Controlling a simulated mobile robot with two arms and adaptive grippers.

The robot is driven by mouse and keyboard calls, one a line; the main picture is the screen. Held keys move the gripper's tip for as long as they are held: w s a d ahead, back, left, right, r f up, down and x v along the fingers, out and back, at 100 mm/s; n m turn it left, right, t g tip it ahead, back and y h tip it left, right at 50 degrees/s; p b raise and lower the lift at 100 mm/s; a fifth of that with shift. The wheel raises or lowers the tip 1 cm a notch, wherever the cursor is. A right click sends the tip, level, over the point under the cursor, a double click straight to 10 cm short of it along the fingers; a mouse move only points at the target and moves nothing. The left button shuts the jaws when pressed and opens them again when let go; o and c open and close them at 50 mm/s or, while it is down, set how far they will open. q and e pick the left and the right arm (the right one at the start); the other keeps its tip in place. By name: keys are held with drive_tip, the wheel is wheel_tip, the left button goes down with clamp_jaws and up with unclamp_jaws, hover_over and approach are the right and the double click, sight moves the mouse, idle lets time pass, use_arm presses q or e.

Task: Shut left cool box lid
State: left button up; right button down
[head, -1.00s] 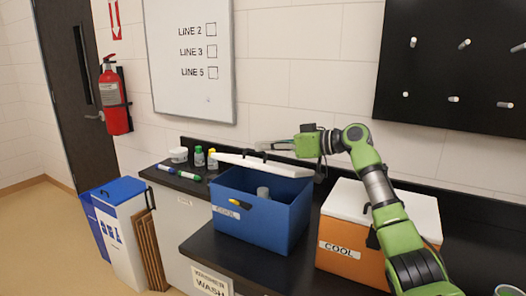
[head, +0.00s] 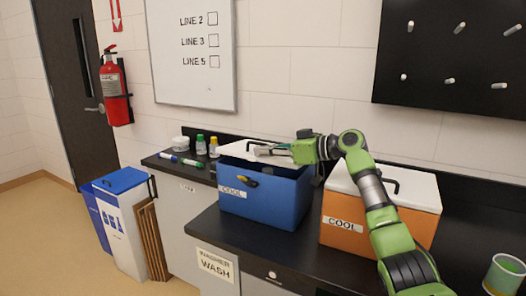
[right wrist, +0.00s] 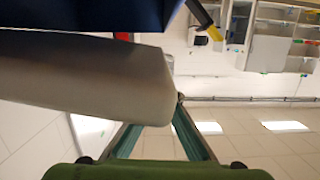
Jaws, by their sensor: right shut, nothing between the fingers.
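The blue cool box (head: 262,203) stands on the black counter, left of the orange one. Its white lid (head: 236,150) is tipped down over the box and is partly covered by my right gripper (head: 262,151). In the right wrist view the pale lid (right wrist: 80,75) fills the left side, beside the dark blue box wall (right wrist: 90,14). My right gripper is shut and empty, at the lid's upper side; I cannot tell whether it touches. The lid seems a little raised from the rim. My left gripper is not in view.
An orange cool box (head: 362,226) with a shut white lid stands close on the right. The counter in front of the blue box is clear.

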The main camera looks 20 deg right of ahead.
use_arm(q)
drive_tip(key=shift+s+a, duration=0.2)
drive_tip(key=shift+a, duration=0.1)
